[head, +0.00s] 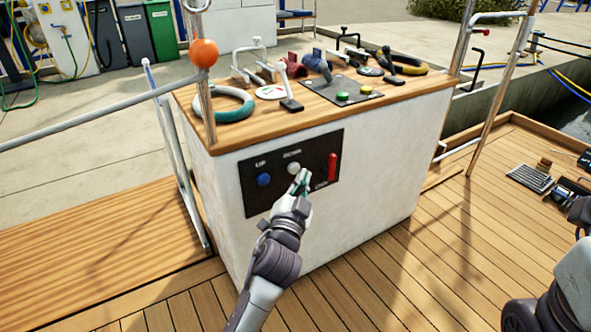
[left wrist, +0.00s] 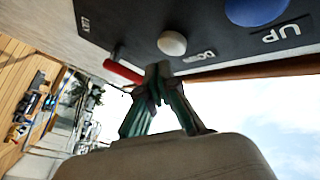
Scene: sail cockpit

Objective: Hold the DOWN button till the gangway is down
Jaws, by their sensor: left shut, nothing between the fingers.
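The control panel (head: 320,150) is a black plate on the white console's front. Its white DOWN button (head: 294,168) is round and shows right of the blue UP button (head: 264,180). My left gripper (head: 303,181) is shut and empty, its tips close to the panel, just below and right of the DOWN button. In the left wrist view the closed fingertips (left wrist: 158,72) show just below the white button (left wrist: 172,43), which is not covered. I cannot tell whether they touch the panel. My right gripper is out of view. I cannot clearly identify the gangway.
A red lever (head: 332,167) marked LOCK stands close right of my left gripper. The wooden console top (head: 220,134) carries a teal ring, winch handles and other small items. A metal rail (head: 172,150) stands left of the console. The deck (head: 400,285) in front is largely clear.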

